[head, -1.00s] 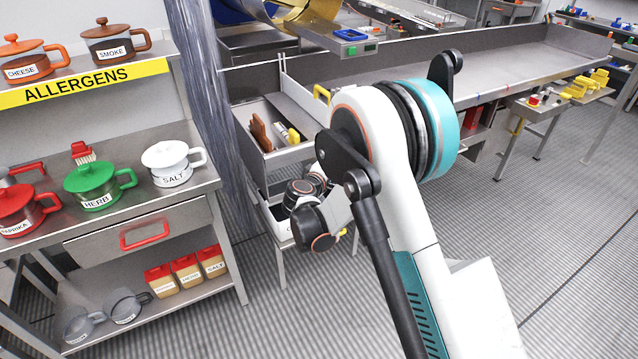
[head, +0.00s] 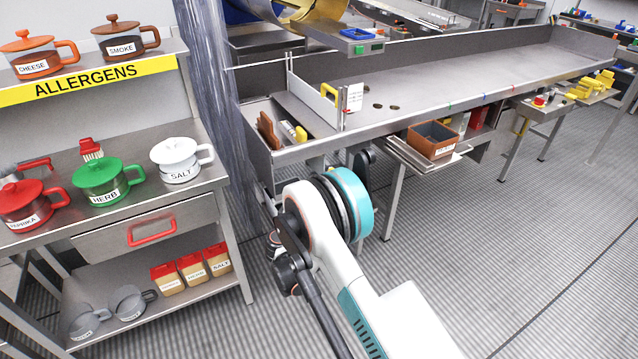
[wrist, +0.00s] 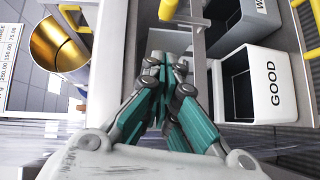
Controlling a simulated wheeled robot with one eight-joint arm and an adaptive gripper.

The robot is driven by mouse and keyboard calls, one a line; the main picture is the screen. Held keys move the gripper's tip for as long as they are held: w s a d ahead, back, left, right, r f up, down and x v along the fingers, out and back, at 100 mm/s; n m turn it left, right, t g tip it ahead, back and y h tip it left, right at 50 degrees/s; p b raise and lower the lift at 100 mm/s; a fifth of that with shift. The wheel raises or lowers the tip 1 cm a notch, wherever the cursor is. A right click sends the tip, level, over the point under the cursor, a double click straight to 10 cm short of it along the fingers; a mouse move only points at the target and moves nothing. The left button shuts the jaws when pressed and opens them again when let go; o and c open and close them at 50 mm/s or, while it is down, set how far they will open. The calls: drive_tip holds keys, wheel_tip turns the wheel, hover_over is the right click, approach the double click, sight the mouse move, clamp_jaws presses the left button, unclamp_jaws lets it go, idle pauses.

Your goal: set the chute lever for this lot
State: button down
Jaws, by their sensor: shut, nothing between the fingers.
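My gripper (wrist: 165,75) shows in the wrist view, its teal and grey fingers closed together with nothing between them. A yellow grip (wrist: 168,9) at the top of the wrist view lies just beyond the fingertips, apart from them. I cannot tell for sure whether it is the chute lever's handle. A black-and-white bin marked GOOD (wrist: 272,84) is right of the fingers. Another bin (wrist: 243,22), its label cut off, is above it. In the head view my arm hides the gripper, and no chute lever can be clearly made out.
In the head view, a long steel trough (head: 450,85) runs to the right, with a white card (head: 354,97) and dark bits at its near end. A brown tub (head: 432,139) sits on a side shelf. The allergen shelf (head: 90,82) stands left. Floor on the right is clear.

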drive_tip(key=d+b+x, duration=0.1)
drive_tip(key=b+x, duration=0.1)
drive_tip(key=x, duration=0.4)
drive_tip(key=d+b+x, duration=0.2)
drive_tip(key=x, duration=0.4)
drive_tip(key=shift+f+b, duration=0.25)
drive_tip(key=shift+b, duration=0.15)
